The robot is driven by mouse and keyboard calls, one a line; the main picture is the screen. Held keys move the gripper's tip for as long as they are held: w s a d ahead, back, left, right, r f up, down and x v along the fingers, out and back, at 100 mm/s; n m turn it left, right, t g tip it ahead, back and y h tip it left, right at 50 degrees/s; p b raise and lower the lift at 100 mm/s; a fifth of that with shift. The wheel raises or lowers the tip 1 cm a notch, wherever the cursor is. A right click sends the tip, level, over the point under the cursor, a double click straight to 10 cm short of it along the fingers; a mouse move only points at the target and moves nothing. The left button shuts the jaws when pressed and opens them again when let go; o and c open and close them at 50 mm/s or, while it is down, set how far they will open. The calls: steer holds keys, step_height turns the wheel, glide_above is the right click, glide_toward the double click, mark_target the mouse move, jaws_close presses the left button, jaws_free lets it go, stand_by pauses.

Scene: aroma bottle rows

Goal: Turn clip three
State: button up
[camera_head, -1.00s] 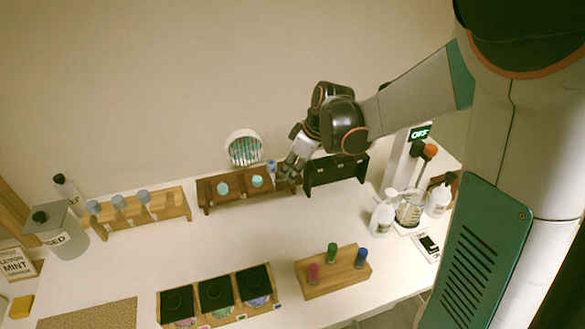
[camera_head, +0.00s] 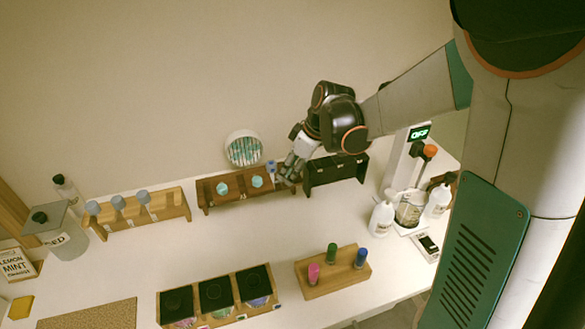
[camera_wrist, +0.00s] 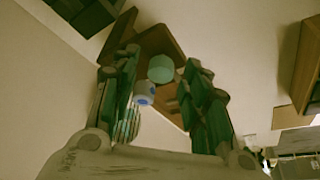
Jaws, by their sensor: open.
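A dark brown rack (camera_head: 236,194) stands against the back wall and holds two teal-capped bottles (camera_head: 222,188) (camera_head: 257,181). A small blue-topped piece (camera_head: 271,166) shows at the rack's right end, beside my gripper (camera_head: 287,176). In the wrist view my gripper (camera_wrist: 163,100) has its green fingers spread apart. A whitish cap with a blue mark (camera_wrist: 145,93) and a teal cap (camera_wrist: 160,68) show between or beyond the fingers, with the brown rack (camera_wrist: 155,42) behind. I cannot tell whether the fingers touch either cap. No clip can be told apart clearly.
A black rack (camera_head: 336,174) stands just right of the gripper. A round holder of striped tubes (camera_head: 244,149) is behind the brown rack. A light wooden rack (camera_head: 178,207) stands left; a wooden block (camera_head: 333,276) with coloured vials stands in front. The table's middle is clear.

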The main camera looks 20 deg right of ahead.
steer(key=v, duration=1.2)
steer(key=shift+s, duration=0.1)
